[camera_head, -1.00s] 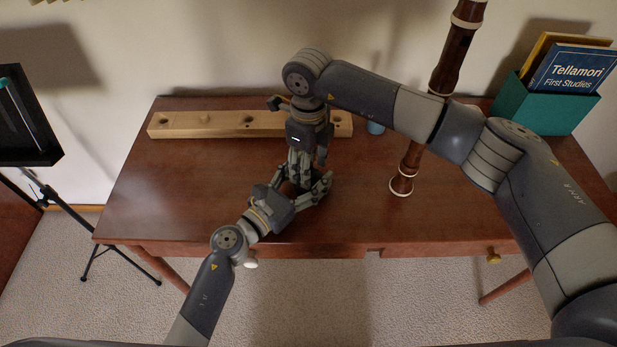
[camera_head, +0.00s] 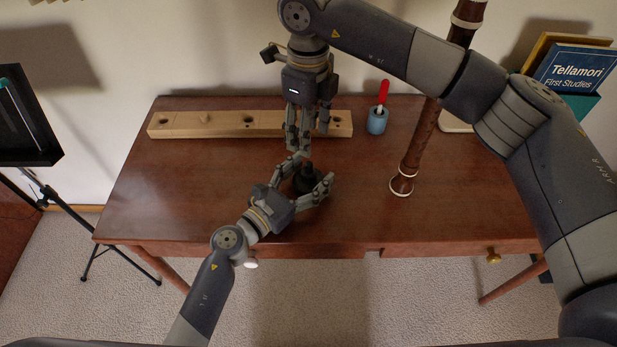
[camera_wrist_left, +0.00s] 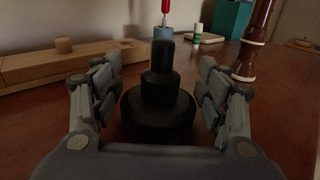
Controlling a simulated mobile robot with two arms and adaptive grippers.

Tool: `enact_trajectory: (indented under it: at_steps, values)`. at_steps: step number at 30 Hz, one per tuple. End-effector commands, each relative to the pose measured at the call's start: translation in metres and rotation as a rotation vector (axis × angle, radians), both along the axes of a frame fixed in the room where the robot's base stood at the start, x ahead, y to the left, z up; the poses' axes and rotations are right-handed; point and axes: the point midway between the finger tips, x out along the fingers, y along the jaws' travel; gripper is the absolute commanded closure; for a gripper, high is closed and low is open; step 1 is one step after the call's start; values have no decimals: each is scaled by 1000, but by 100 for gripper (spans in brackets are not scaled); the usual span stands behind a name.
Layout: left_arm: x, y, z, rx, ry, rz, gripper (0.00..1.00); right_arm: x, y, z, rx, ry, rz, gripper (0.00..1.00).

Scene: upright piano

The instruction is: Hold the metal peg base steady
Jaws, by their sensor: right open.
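The metal peg base (camera_head: 305,181) is a dark, stepped round piece with a narrower upright post. It stands upright on the brown table. The left fingers hide part of the base in the head view.
A long wooden block with holes (camera_head: 205,124) lies along the back of the table (camera_head: 210,190). A blue pot (camera_head: 376,122) holds a red-handled tool. A brown woodwind (camera_head: 418,150) stands upright at right. A teal book box (camera_head: 580,105) is behind. The table's left front is clear.

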Motion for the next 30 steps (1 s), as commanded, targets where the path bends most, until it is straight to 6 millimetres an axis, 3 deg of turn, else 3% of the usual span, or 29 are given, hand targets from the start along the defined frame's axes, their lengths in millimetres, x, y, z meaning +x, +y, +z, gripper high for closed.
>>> enact_trajectory:
  at_steps: [14,30]
  values:
    - [-3,3,-1,1,0,1,16,0,0,0,0,0,0,50]
    - [-75,66,-1,1,2,1,16,0,0,0,0,0,0,50]
